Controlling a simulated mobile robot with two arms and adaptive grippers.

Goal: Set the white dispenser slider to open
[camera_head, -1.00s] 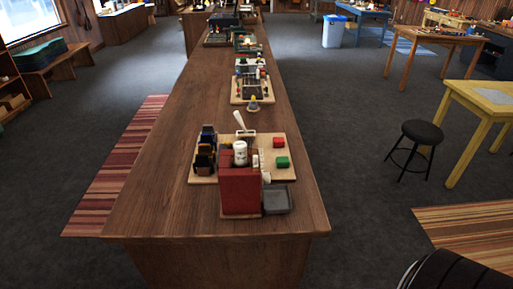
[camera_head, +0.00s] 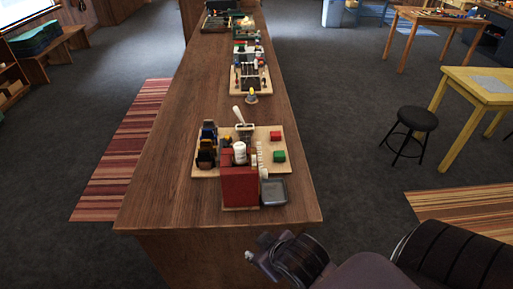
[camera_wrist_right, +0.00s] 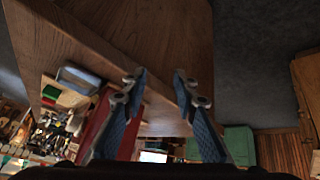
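A red dispenser box (camera_head: 239,188) stands near the front edge of the wooden counter, at the front of a light board (camera_head: 205,172). A small white part (camera_head: 263,172) at its right side looks like the slider; its setting is too small to tell. My right gripper (camera_head: 256,247) is in front of the counter's near edge, below and right of the red box, apart from it. In the right wrist view its two fingers (camera_wrist_right: 158,86) are spread with nothing between them. The red box (camera_wrist_right: 98,118) shows there left of the fingers. My left gripper is not in view.
A grey tray (camera_head: 274,191) sits right of the red box. A white bottle (camera_head: 239,153), green block (camera_head: 279,156) and red block (camera_head: 275,135) are on the board. The counter's front edge lies between my right gripper and these things. Bare counter lies left of the board.

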